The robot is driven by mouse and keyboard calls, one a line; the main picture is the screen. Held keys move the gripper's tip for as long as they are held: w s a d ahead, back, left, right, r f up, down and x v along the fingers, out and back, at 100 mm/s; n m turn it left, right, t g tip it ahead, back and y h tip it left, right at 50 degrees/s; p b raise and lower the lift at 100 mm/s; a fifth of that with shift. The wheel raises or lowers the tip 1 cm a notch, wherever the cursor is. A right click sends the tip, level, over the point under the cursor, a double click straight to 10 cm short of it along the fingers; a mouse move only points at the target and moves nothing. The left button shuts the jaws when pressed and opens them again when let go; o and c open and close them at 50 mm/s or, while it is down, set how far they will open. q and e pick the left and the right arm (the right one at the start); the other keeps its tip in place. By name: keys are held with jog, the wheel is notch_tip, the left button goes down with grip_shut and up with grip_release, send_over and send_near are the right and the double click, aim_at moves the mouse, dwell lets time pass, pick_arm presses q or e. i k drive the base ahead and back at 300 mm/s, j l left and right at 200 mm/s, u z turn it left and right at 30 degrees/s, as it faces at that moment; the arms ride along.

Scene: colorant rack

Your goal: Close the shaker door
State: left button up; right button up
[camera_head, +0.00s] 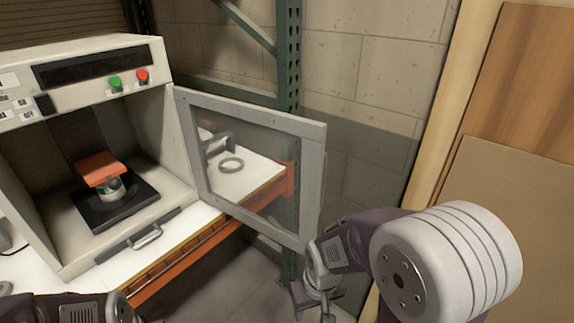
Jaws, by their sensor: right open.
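The shaker (150,75) is a pale box at the left with its front chamber open to view. Its door (312,175), a grey frame around a clear pane, stands wide open, swung out to the right from the chamber's right side. A small can (110,188) sits in the chamber on a black base, under an orange plate (98,168). My right gripper (314,302) is open and empty, close to the door's lower free corner; I cannot tell whether it touches. My left gripper is mostly cut off at the bottom left edge, its fingers unclear.
A handle (143,237) shows at the shaker's front below the chamber. Green (115,83) and red (142,75) buttons are above it. A white shelf with an orange beam (165,272) runs underneath. A green rack post (288,60) stands behind the door. Wooden boards (520,90) are at right.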

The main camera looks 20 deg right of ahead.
aim_at(313, 133)
jog(key=i+l+u, duration=0.15)
jog(key=l+u, duration=0.15)
jog(key=l, duration=0.3)
jog(key=i+l+u, duration=0.1)
jog(key=l+u, duration=0.2)
jog(key=l, duration=0.25)
jog(key=i+l+u, duration=0.1)
jog(key=l+u, duration=0.9)
jog(key=k+l, duration=0.05)
jog(key=l, duration=0.05)
